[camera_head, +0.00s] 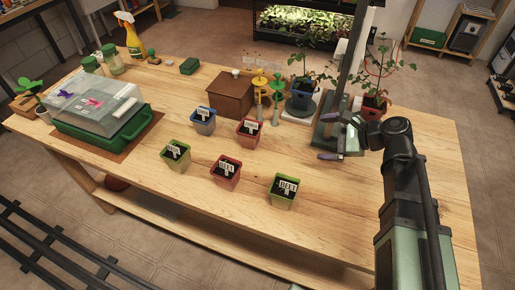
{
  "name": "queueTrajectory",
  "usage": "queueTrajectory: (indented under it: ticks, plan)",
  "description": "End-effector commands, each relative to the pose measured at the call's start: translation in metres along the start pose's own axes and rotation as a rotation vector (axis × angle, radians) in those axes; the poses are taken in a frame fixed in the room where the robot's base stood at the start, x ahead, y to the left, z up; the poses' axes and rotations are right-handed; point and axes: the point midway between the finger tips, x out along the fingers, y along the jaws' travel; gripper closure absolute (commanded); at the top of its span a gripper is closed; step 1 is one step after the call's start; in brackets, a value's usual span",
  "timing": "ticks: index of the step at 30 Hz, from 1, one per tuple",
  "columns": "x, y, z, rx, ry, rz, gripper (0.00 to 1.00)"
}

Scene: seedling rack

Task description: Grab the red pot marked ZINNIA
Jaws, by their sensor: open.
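Two red pots stand upright on the wooden table. One red pot (226,182) is near the middle front, and the other red pot (247,139) is behind it and to the right. Each holds dark soil and a white label, but the lettering is too small to read surely, so I cannot tell which is marked ZINNIA. My gripper (325,137) is at the right, over the back right part of the table, pointing left. Its two purple-tipped fingers are spread apart with nothing between them. It is well to the right of both red pots and touches neither.
A blue pot (203,127), a left green pot (175,163) and a front green pot (282,200) stand around the red ones. A brown box (231,98) and potted plants are behind. A lidded green tray (101,140) is left. The front right tabletop is clear.

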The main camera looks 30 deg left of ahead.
Motion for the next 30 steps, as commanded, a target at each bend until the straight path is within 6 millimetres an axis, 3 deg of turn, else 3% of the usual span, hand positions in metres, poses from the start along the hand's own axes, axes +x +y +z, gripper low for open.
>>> queueTrajectory:
  ticks: [1,15,18,24,30]
  plan:
    - [0.015,0.003,-0.007,0.029,-0.029,-0.009,0.00]
    - [0.114,-0.003,-0.002,0.471,-0.432,-0.062,0.00]
    - [0.124,-0.006,0.004,0.549,-0.502,-0.054,0.00]
    - [0.127,-0.011,0.013,0.569,-0.518,-0.052,0.00]
    - [0.159,-0.018,0.029,0.566,-0.517,-0.050,0.00]
